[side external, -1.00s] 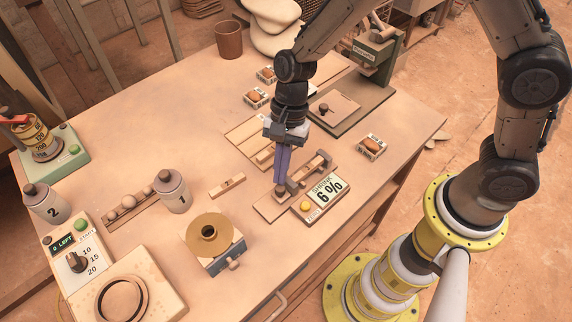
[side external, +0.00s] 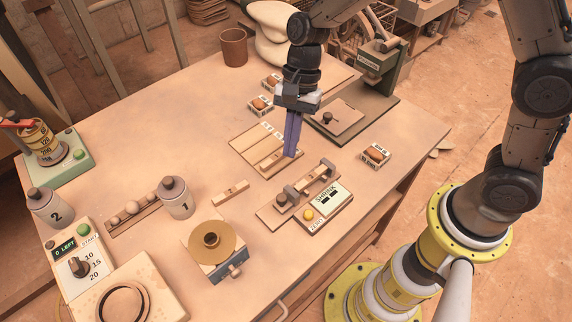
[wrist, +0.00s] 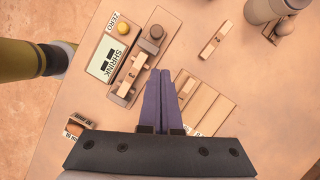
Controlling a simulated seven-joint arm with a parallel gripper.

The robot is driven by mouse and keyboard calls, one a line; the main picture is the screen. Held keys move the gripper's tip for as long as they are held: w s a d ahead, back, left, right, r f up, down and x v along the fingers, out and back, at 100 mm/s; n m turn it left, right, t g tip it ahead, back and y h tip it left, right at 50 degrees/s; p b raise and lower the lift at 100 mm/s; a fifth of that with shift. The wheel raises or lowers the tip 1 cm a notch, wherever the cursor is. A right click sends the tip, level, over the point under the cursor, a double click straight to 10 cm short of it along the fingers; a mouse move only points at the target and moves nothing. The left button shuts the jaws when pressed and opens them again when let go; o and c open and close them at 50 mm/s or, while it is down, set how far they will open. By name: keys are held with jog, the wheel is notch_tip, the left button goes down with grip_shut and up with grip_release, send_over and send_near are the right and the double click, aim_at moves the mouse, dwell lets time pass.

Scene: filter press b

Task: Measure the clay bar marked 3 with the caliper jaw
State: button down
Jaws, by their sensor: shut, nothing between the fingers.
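The caliper (side external: 268,212) lies on the table, with a dark-knobbed sliding jaw (side external: 291,196) and a fixed end (side external: 328,168). A clay bar (wrist: 132,73) lies between its jaws; its mark is too small to read, and I cannot tell whether both jaws touch it. The SHRINK display (side external: 327,196) shows dashes beside a yellow ZERO button (side external: 308,214).
Small labelled boxes (side external: 375,156) and a press (side external: 380,55) stand right and back.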

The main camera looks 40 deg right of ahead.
jog(key=v, duration=0.3)
jog(key=shift+d+r, duration=0.15)
jog(key=shift+r, duration=0.15)
jog(key=c, duration=1.1)
grip_release()
jog(key=shift+w+d+r+n, duration=0.1)
jog(key=shift+r+n, duration=0.2)
jog(key=shift+c, duration=0.2)
jog(key=o, duration=0.5)
jog(key=n, duration=0.3)
jog(key=shift+d+f, duration=0.1)
jog(key=shift+d, duration=0.2)
jog(key=n+t+h, duration=0.2)
jog(key=n+h, duration=0.2)
jog(key=n, duration=1.9)
send_near(282, 197)
notch_tip(282, 197, down, 9)
jog(key=shift+w+d+r, duration=0.1)
jog(key=shift+w+r, duration=0.05)
